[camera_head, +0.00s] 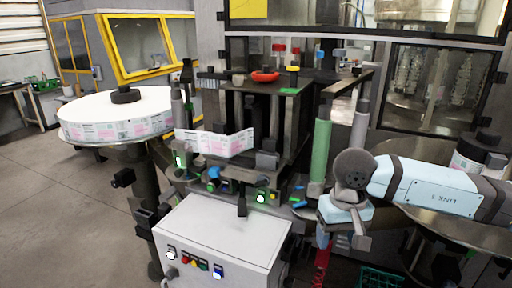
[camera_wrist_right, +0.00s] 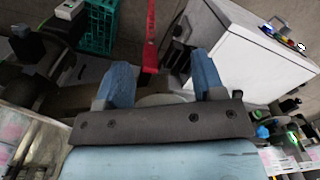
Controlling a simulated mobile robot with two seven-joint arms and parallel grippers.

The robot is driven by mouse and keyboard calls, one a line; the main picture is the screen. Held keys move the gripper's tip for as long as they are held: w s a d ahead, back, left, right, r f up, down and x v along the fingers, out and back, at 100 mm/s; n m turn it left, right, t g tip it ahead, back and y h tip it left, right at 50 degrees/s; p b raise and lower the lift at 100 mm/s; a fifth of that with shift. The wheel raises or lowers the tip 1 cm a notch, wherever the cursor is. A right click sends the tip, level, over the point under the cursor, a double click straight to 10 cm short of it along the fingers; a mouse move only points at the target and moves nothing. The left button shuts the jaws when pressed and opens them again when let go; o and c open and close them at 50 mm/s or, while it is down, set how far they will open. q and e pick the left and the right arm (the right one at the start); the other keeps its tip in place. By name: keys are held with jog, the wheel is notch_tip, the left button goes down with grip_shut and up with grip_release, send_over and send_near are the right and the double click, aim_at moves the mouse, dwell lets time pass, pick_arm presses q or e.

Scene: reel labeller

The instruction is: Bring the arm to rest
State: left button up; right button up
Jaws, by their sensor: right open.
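My right arm (camera_head: 430,188) comes in from the right in the head view, over the right side of the labelling machine. My right gripper (camera_head: 342,238) points down beside the green roller (camera_head: 320,150). In the right wrist view, the blue fingers of this gripper (camera_wrist_right: 163,82) stand wide apart. No object is held between them. A pale rounded part shows behind the gripper's dark bracket, partly hidden. My left gripper is in neither view.
A white control box (camera_head: 222,240) with buttons stands left of the gripper; it also shows in the right wrist view (camera_wrist_right: 245,50). A large label reel (camera_head: 120,110) lies at left. A red strap (camera_wrist_right: 150,40) and green crate (camera_wrist_right: 100,25) are below the gripper. The left floor is clear.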

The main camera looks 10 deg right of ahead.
jog(key=s+a+r+m+g+y+p, duration=0.2)
jog(key=s+a+m+y, duration=0.3)
jog(key=a+m+y, duration=0.45)
jog(key=s+a+r+m+g+y+p, duration=0.25)
jog(key=s+a+m+y, duration=0.35)
jog(key=a, duration=0.6)
jog(key=w+d+f+n+t+h+p, duration=0.2)
jog(key=w+d+f+n+t, duration=0.15)
jog(key=n+t, duration=1.1)
jog(key=w+d+f+n+t+h+p, duration=0.25)
jog(key=d+f+n+t, duration=0.35)
jog(key=n, duration=1.5)
jog(key=s+d+f+m+g+h+p, duration=0.1)
jog(key=s+d+f+m+g+h, duration=0.1)
jog(key=s+d+f+m+h, duration=0.2)
jog(key=s+d+f+m+g+h+p, duration=0.1)
jog(key=s+d+f+m+g+h, duration=0.2)
jog(key=s+f+m, duration=0.6)
notch_tip(320, 180, down, 5)
jog(key=d+m+h, duration=0.1)
jog(key=m, duration=0.2)
jog(key=shift+d+r+m, duration=0.15)
jog(key=shift+m, duration=0.25)
